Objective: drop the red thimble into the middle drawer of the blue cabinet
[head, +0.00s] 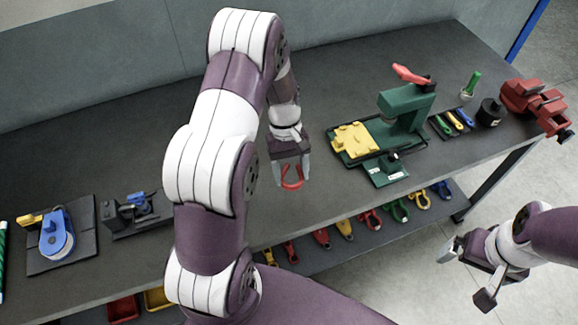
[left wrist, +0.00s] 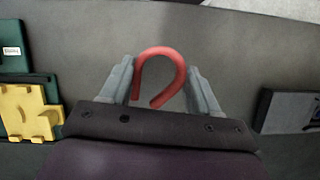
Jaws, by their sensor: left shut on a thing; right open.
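The red thimble (head: 292,184) is a U-shaped red piece between the fingertips of my left gripper (head: 291,174), which is shut on it. In the head view it hangs over the dark bench near its front edge. The left wrist view shows the thimble (left wrist: 160,61) with its round end away from the palm and its open end toward it. My right gripper (head: 470,273) is open and empty, off the bench at the lower right. No blue cabinet or drawer shows in either view.
On the bench (head: 330,80) stand a green press (head: 408,105) with a yellow block (head: 354,138), a red vise (head: 535,103) and a blue-wheeled device (head: 57,236). A lower shelf (head: 330,256) holds several coloured shackle-like pieces. The bench behind my left gripper is clear.

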